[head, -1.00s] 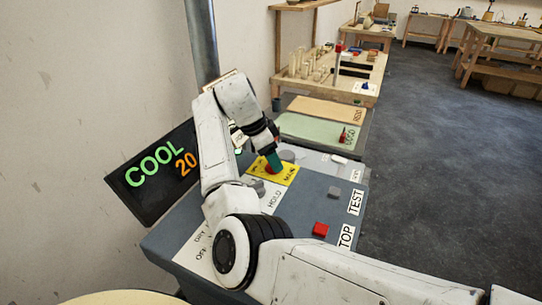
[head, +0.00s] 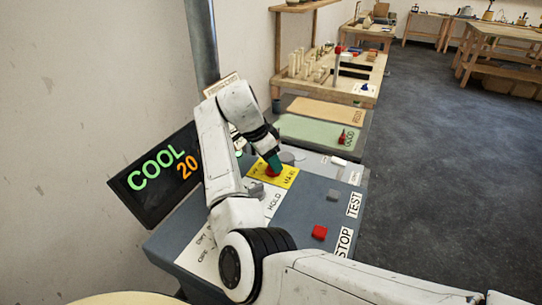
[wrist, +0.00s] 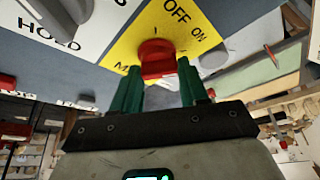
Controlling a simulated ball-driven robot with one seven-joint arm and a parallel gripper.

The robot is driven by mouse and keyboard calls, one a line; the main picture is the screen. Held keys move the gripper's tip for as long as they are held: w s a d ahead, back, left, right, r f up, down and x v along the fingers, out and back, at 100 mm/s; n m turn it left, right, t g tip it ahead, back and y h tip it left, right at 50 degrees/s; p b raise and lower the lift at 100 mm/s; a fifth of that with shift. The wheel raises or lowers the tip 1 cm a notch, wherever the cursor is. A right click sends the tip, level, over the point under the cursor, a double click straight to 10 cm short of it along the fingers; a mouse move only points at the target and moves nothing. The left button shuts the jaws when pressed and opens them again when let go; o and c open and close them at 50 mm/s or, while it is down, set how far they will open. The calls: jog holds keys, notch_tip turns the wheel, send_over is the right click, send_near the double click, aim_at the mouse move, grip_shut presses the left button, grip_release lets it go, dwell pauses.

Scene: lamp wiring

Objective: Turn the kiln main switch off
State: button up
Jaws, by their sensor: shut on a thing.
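The kiln main switch is a red knob (wrist: 156,58) on a yellow plate (wrist: 125,48). The plate carries the words OFF and ON, with part of another word at its lower edge in the wrist view. In the head view the red knob (head: 271,172) shows only partly below my gripper (head: 274,162), on the yellow plate (head: 287,180). In the wrist view my gripper (wrist: 160,78) has its two green fingers at either side of the knob, shut on it. Which word the knob points at I cannot tell.
The grey panel (head: 312,215) also has a red button (head: 320,232) by STOP and a grey button (head: 333,195) by TEST. A black display (head: 155,177) at the left reads COOL 20. Green and orange mats (head: 305,132) lie beyond. Open floor is at the right.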

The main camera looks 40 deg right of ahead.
jog(key=n+p, duration=0.1)
jog(key=n+t+p, duration=0.1)
jog(key=n, duration=0.1)
jog(key=n+p, duration=0.1)
jog(key=p, duration=0.1)
jog(key=shift+s+r+t, duration=0.15)
jog(key=shift+r+t, duration=0.1)
jog(key=shift+t, duration=0.05)
jog(key=n+t+p, duration=0.1)
jog(key=n+p, duration=0.3)
jog(key=n, duration=0.1)
jog(key=shift+s+t+p, duration=0.1)
jog(key=shift+t+p, duration=0.2)
jog(key=shift+t, duration=0.1)
jog(key=n+t+y+p, duration=0.1)
jog(key=n+p, duration=0.2)
jog(key=shift+n, duration=0.3)
jog(key=shift+s+f+n+t+y+p, duration=0.1)
jog(key=shift+n+t+y+p, duration=0.2)
jog(key=shift+n, duration=0.6)
jog(key=shift+f+n+t+y+p, duration=0.1)
jog(key=shift+n+t+y+p, duration=0.15)
jog(key=shift+n, duration=0.65)
jog(key=o, duration=1.1)
jog(key=shift+c, duration=0.2)
